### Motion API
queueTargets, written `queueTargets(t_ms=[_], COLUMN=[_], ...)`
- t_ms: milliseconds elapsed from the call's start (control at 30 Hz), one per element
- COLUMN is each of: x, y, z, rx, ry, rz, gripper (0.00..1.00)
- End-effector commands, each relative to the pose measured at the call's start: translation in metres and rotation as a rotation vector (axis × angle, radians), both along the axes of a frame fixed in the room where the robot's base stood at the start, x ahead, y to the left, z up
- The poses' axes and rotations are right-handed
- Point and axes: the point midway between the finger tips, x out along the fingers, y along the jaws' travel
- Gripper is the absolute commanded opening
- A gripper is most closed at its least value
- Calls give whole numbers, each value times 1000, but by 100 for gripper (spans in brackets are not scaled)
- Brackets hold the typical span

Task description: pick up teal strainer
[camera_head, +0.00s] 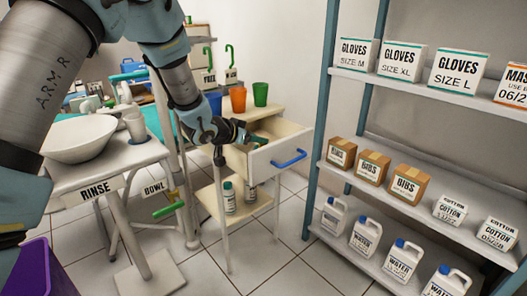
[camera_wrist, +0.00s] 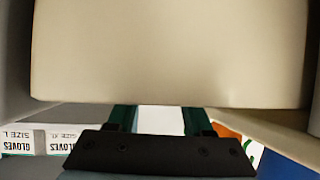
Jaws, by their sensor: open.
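My gripper (camera_head: 241,134) is at the open drawer (camera_head: 283,146) of the small cream cabinet, in the head view. Its two dark green fingers stand apart in the wrist view (camera_wrist: 160,118), with a pale gap between them. A small teal-green patch shows by the fingertips over the drawer; I cannot tell whether it is the teal strainer or part of my gripper. No strainer can be made out clearly in either view. My wrist and the drawer front hide part of the drawer's inside. A large beige panel (camera_wrist: 170,50) fills most of the wrist view, just beyond the fingers.
An orange cup (camera_head: 238,99) and a green cup (camera_head: 260,94) stand on the cabinet top behind my gripper. The drawer has a blue handle (camera_head: 288,159). A shelf rack (camera_head: 400,88) with boxes and jugs stands right. A rinse stand with a white bowl (camera_head: 79,138) is left.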

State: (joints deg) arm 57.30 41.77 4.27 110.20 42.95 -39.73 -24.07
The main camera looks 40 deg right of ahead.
Motion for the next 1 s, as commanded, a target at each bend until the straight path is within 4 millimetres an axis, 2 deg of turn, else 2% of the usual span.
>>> queueTargets(t_ms=[100, 200, 433, 867, 1000], x=[2, 3, 4, 3, 3], y=[-13, -18, -19, -19, -19], z=[-8, -10, -10, -10, -10], rx=[1, 1, 0, 0, 0], ry=[-2, -3, -2, -1, -1], rz=[0, 1, 1, 0, 0], gripper=[51, 51, 50, 1, 0])
